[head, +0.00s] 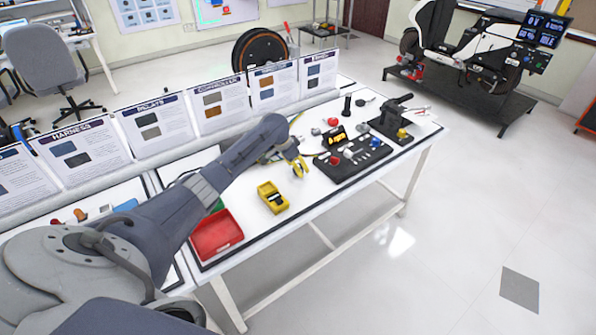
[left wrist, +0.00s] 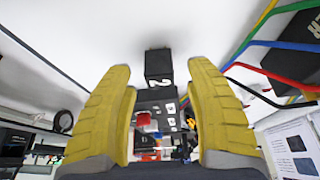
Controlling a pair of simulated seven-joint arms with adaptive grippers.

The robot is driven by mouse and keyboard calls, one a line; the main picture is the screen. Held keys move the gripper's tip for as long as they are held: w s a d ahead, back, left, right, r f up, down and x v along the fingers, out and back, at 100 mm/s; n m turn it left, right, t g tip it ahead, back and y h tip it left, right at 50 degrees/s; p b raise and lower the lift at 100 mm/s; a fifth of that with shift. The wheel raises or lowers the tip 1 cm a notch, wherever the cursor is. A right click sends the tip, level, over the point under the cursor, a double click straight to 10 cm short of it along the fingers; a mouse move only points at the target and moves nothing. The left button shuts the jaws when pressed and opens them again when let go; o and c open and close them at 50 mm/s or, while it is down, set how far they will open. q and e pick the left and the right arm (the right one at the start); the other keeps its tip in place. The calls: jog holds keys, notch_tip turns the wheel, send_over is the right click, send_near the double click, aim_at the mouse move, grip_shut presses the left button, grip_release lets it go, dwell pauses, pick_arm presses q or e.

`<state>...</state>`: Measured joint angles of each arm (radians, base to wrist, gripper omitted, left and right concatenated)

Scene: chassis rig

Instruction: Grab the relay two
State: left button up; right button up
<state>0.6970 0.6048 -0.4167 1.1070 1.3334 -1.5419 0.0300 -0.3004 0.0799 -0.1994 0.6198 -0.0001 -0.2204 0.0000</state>
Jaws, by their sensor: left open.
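In the left wrist view, a small black block marked with a white "2" (left wrist: 159,68), which looks like relay two, sits on the white tabletop between the tips of my two yellow fingers. There is a clear gap on both sides of it. My left gripper (left wrist: 160,72) is open and empty, pointing toward the block. In the head view, my left gripper (head: 300,168) is low over the table, left of the black fixture board. I cannot make out the block there; the gripper or arm may hide it. My right gripper is in neither view.
A yellow meter (head: 272,197) and a red bin (head: 216,236) lie nearer the front edge. The black board with coloured parts (head: 352,158) is to the right. Coloured wires (left wrist: 270,44) run beside the block. Upright info cards (head: 152,122) line the back.

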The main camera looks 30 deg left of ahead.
pick_arm(q)
jog(key=shift+w+d+f, duration=0.1)
jog(key=shift+w+f, duration=0.05)
jog(key=shift+f, duration=0.35)
jog(key=shift+o, duration=0.3)
grip_shut()
